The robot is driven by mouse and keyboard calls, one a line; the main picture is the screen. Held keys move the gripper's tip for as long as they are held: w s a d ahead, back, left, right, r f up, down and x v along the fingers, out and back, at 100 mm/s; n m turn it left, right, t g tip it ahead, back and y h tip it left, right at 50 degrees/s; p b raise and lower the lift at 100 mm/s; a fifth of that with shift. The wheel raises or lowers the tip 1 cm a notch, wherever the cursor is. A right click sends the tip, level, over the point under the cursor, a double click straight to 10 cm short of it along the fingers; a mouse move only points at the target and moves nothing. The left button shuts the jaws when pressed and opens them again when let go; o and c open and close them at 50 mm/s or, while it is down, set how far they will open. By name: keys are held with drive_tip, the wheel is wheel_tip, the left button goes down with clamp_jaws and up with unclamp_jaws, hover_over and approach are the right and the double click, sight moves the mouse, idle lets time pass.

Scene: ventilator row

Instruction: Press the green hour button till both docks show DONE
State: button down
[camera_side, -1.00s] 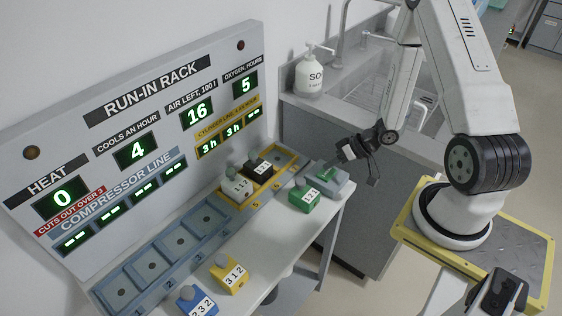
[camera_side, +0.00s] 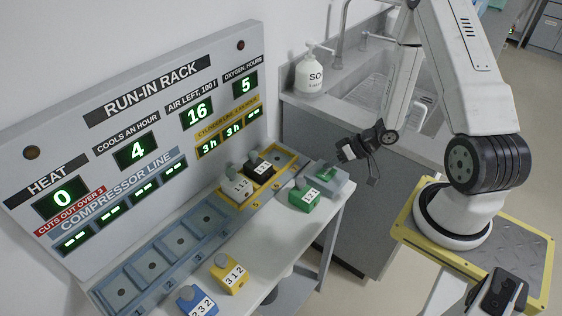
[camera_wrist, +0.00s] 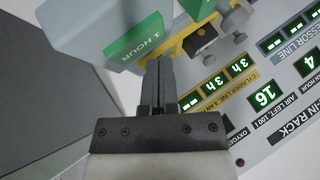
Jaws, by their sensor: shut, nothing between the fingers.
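The green button (camera_wrist: 133,40), marked 1 HOUR, is on a grey-blue box (camera_side: 331,182) at the bench's right end. My gripper (camera_wrist: 158,62) is shut and empty. In the wrist view its fingertips appear beside the button's lower right edge; I cannot tell if they touch. In the side view my gripper (camera_side: 345,160) is close above the box. The cylinder line display (camera_side: 227,131) reads 3h, 3h and dashes; no DONE shows. A grey unit (camera_side: 237,187) and a black unit (camera_side: 262,168) sit in the yellow dock row (camera_side: 284,160), whose far dock is empty.
A green unit (camera_side: 304,199) stands just left of the box. Yellow (camera_side: 230,277) and blue (camera_side: 194,301) units stand at the front. The blue compressor docks (camera_side: 163,259) are empty. The panel (camera_side: 95,95) reads heat 0, cools 4, air 16, oxygen hours 5.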

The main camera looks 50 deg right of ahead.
sight(329, 172)
drive_tip(key=shift+f, duration=0.15)
drive_tip(key=shift+f, duration=0.25)
drive_tip(key=shift+f, duration=0.4)
idle(1.2)
idle(0.4)
drive_tip(key=shift+r, duration=0.8)
drive_tip(key=shift+r, duration=0.15)
drive_tip(key=shift+r, duration=2.35)
drive_tip(key=shift+w, duration=0.1)
